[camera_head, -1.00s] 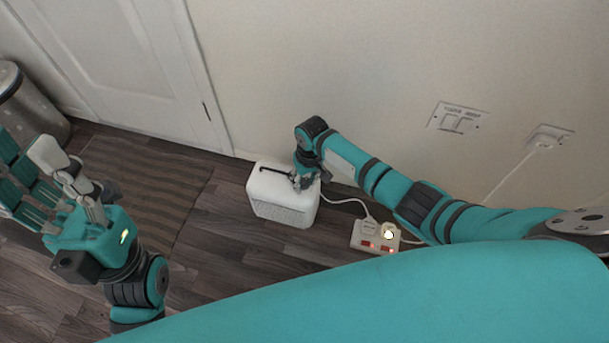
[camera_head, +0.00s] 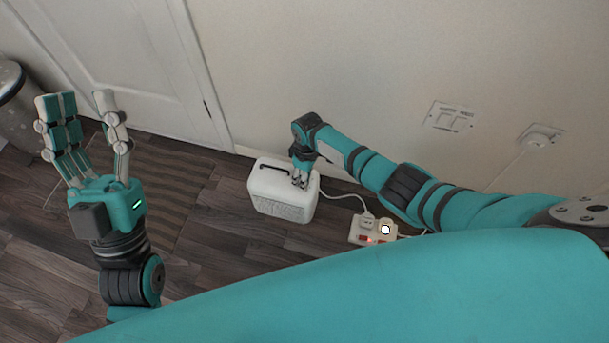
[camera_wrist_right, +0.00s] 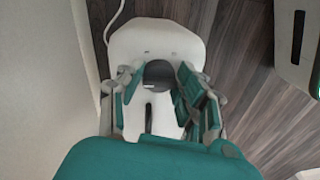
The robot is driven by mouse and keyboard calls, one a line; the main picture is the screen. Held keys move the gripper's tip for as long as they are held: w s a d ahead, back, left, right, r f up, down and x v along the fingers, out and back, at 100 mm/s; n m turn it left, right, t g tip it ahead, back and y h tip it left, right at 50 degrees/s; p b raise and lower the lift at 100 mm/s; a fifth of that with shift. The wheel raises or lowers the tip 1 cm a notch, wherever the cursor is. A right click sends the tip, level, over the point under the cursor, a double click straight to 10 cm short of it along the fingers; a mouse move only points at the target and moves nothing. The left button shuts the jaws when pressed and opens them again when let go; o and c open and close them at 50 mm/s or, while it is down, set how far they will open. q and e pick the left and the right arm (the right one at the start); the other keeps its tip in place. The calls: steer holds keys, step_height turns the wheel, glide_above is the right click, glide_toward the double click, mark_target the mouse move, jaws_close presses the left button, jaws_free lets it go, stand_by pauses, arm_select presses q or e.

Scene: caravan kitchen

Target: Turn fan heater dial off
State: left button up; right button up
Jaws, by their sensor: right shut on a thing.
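The fan heater (camera_head: 283,205) is a white box with a dark handle slot, standing on the floor by the wall. My right gripper (camera_head: 302,181) reaches down onto its top at the right end. In the right wrist view, the heater's white top (camera_wrist_right: 155,38) fills the middle. A dark round dial (camera_wrist_right: 157,72) with a small light mark sits between the fingers of my right gripper (camera_wrist_right: 156,86), which are shut on it. The fingers hide the dial in the head view. My left gripper (camera_head: 82,108) is open and empty, fingers pointing up the picture, left of the heater.
A white power strip (camera_head: 373,233) with lit red switches lies right of the heater, joined to it by a white cable (camera_head: 343,195). A striped mat (camera_head: 180,185) lies left of the heater. A metal bin (camera_head: 15,105) stands far left, near a white door (camera_head: 130,65).

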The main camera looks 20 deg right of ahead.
stand_by(0.3)
steer(key=o, duration=1.1)
steer(key=shift+o, duration=0.2)
step_height(320, 180, up, 12)
steer(key=shift+w+d, duration=0.35)
steer(key=shift+w, duration=0.05)
steer(key=shift+a+f, duration=0.1)
